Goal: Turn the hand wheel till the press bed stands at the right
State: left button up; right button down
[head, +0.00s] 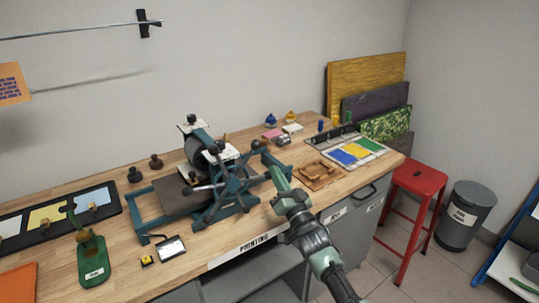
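The teal printing press stands on the wooden bench left of the picture's middle. My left gripper is not in view.
Right of the press lie a wooden frame (316,175) and a colour-patched sheet (356,152). A red stool (418,181) and grey bin (466,216) stand right of the bench.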

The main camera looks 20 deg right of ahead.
jog(key=f+m+h, duration=0.1)
jog(key=f+m, duration=0.1)
jog(key=a+f+m+h, duration=0.1)
jog(key=f+m, duration=0.1)
jog(key=a+f+m+g+h, duration=0.1)
jog(key=f+m, duration=0.1)
jog(key=m, duration=0.1)
jog(key=shift+s+f, duration=0.15)
jog(key=shift+s, duration=0.15)
jog(key=shift+s+a+f+m+g+h, duration=0.15)
jog(key=shift+a+f+m+g+h, duration=0.1)
jog(key=shift+a+f+m, duration=0.4)
jog(key=shift+s+a+f+m+g+h, duration=0.2)
jog(key=shift+f+m, duration=0.25)
jog(key=shift+m, duration=0.4)
jog(key=shift+a, duration=0.1)
jog(key=shift+w, duration=0.1)
